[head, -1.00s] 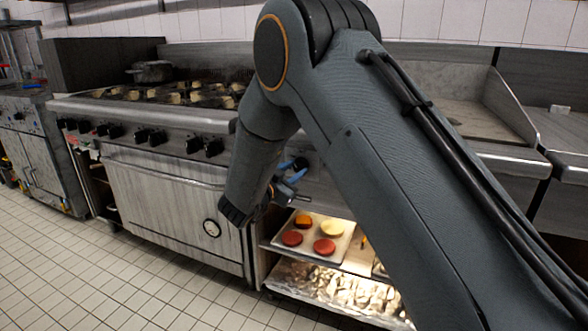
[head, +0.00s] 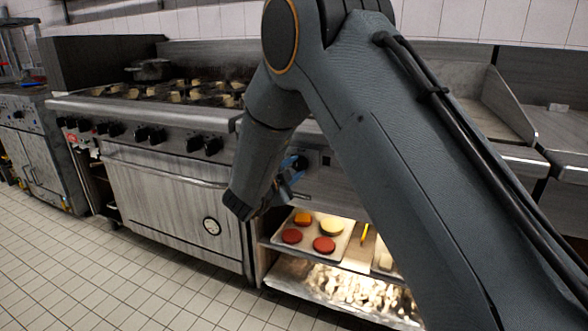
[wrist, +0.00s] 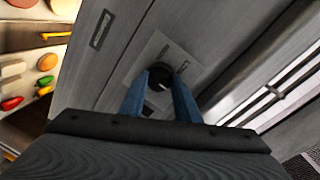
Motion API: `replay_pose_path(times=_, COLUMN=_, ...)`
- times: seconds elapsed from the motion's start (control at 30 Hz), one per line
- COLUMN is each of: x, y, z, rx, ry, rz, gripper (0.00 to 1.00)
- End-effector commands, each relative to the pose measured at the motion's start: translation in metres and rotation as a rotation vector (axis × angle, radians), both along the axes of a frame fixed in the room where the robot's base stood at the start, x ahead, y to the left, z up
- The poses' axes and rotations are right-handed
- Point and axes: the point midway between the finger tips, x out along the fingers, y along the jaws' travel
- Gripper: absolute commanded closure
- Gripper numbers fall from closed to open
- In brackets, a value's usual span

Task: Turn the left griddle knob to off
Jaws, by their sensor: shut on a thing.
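The griddle knob (wrist: 158,73) is a round black knob on a light plate on the metal front panel. It sits between the two blue fingertips of my gripper (wrist: 158,84) in the wrist view, and the jaws are shut on it. A small light mark shows on the knob's near edge. In the head view my gripper (head: 294,171) reaches the griddle's front panel just right of the range, and the forearm and fingers hide most of the held knob.
The range (head: 165,205) with its row of black knobs stands to the left. Below the griddle, an open shelf holds a tray (head: 290,247) of red and yellow food and a lower foil-like tray (head: 270,272). The tiled floor (head: 90,270) in front is clear.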

Motion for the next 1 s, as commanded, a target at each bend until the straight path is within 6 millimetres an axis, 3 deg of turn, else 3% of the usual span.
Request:
replay_pose_path(times=0.5, x=0.0014, y=-0.0021, z=0.0006, rx=0.023, ry=-0.009, rz=-0.003, gripper=0.93)
replay_pose_path(times=0.53, x=0.0014, y=-0.0021, z=0.0006, rx=0.023, ry=-0.009, rz=-0.003, gripper=0.69)
replay_pose_path(times=0.63, x=0.0013, y=-0.0019, z=0.0004, rx=0.022, ry=-0.009, rz=-0.003, gripper=0.53)
replay_pose_path(times=1.0, x=-0.0041, y=0.0034, z=0.0011, rx=0.021, ry=-0.008, rz=0.002, gripper=0.53)
